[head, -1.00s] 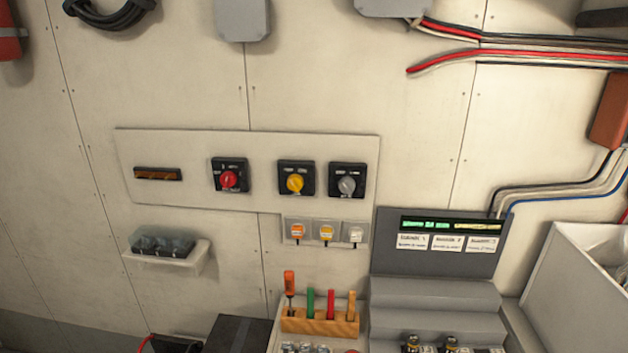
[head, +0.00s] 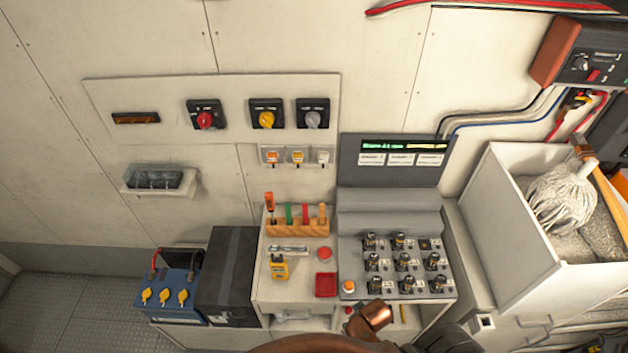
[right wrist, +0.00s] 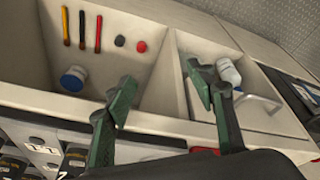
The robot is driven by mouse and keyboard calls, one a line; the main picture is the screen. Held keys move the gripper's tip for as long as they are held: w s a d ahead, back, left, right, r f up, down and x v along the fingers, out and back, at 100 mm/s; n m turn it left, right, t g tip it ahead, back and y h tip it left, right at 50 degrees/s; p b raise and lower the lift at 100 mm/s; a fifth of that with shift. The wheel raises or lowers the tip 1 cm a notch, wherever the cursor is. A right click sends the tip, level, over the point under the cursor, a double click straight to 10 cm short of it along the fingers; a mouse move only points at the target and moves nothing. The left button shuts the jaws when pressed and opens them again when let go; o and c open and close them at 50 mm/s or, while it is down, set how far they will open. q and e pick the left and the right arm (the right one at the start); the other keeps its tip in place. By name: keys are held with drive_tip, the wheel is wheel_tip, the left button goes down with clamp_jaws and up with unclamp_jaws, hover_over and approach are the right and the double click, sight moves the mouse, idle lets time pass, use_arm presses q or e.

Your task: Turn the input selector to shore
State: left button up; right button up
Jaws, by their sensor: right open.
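Three rotary switches sit on a white wall panel (head: 162,100) in the head view: one with a red knob (head: 205,120), one yellow (head: 267,119), one grey (head: 312,119). A dark box (head: 600,50) at the upper right also carries a small knob (head: 580,63). The lettering is too small to tell which one is the input selector. My right gripper (right wrist: 160,83) is open, with green fingers apart and nothing between them, over an open compartmented bin in the right wrist view. My left gripper is not in view.
A stepped console (head: 390,210) with several plug-like fittings stands below the panel. A wooden tool rack (head: 297,227), a blue battery (head: 170,295) and a black case (head: 230,270) are left of it. An open white bin (head: 500,220) with a mop (head: 562,197) stands right.

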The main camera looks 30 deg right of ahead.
sight(313, 126)
drive_tip(key=w+d+r+n+t+h+p, duration=0.1)
drive_tip(key=d+r+p, duration=0.1)
drive_tip(key=r, duration=0.6)
drive_tip(key=w+d+r+h+p, duration=0.1)
drive_tip(key=d+r+p, duration=0.1)
drive_tip(key=r, duration=0.7)
drive_tip(key=w+d+r+n+t+h+p, duration=0.1)
drive_tip(key=w+d+r+n+t+h, duration=0.1)
drive_tip(key=w+d+r+n+h, duration=0.4)
drive_tip(key=w+d+r+n+t+h, duration=0.3)
drive_tip(key=w+d+r, duration=0.3)
drive_tip(key=w+r, duration=0.4)
drive_tip(key=w+a+r+n+t, duration=0.5)
drive_tip(key=w+r+n, duration=0.3)
drive_tip(key=w+n, duration=0.25)
drive_tip(key=w+a+r+n+t, duration=0.55)
drive_tip(key=w+r+n, duration=0.3)
drive_tip(key=w, duration=0.25)
drive_tip(key=p+x, duration=0.1)
drive_tip(key=x, duration=0.1)
drive_tip(key=p+x, duration=0.1)
drive_tip(key=x, duration=0.2)
drive_tip(key=shift+w+d+p, duration=0.15)
drive_tip(key=shift+d+p, duration=0.2)
drive_tip(key=shift+p, duration=0.05)
drive_tip(key=shift+w+d+g, duration=0.25)
drive_tip(key=shift+w, duration=0.1)
